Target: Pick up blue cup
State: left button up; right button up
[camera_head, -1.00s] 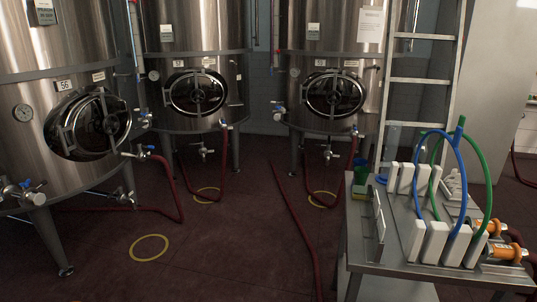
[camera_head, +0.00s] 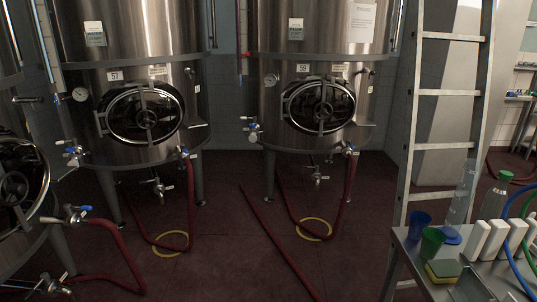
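A blue cup (camera_head: 419,224) stands at the back left corner of the metal table (camera_head: 411,262) on the right. A green cup (camera_head: 431,243) stands just in front of it and overlaps its lower right part. Neither of my grippers is in view.
On the table are a yellow-green sponge (camera_head: 444,268), a blue round lid-like item (camera_head: 451,237), a clear cylinder (camera_head: 463,193) and white blocks with hoses. A ladder (camera_head: 441,92) stands behind it. Steel tanks (camera_head: 318,30) line the back. Red hoses (camera_head: 281,245) and yellow rings (camera_head: 314,229) lie on the floor.

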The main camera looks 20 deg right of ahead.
aim_at(417, 226)
jog(key=i+l+z, duration=0.1)
jog(key=i+z, duration=0.85)
jog(key=i+j+z, duration=0.45)
jog(key=i+l, duration=0.1)
